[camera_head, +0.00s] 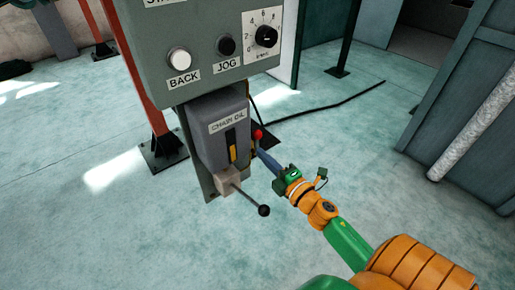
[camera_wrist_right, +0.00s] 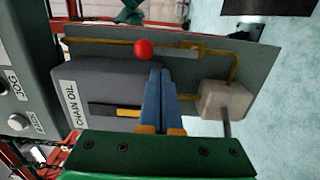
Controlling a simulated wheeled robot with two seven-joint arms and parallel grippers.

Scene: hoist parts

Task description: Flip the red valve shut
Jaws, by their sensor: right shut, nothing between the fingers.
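The red valve knob (camera_head: 258,134) shows as a small ball at the right side of the grey chain oil box (camera_head: 219,150). In the right wrist view the red knob (camera_wrist_right: 143,49) sits just beyond and left of my fingertips, with a bar running right from it beside a yellow pipe (camera_wrist_right: 215,50). My right gripper (camera_head: 262,154) has its blue fingers shut and empty, just below the knob. The same closed fingers (camera_wrist_right: 160,74) show in the right wrist view. I cannot tell whether they touch the knob or bar. My left gripper is not in view.
A control panel (camera_head: 195,25) with buttons and a dial hangs above the box. Below the box, a pale block (camera_head: 228,180) carries a rod with a black ball (camera_head: 264,210). Red posts stand behind at the left. The floor (camera_head: 95,235) at lower left is clear.

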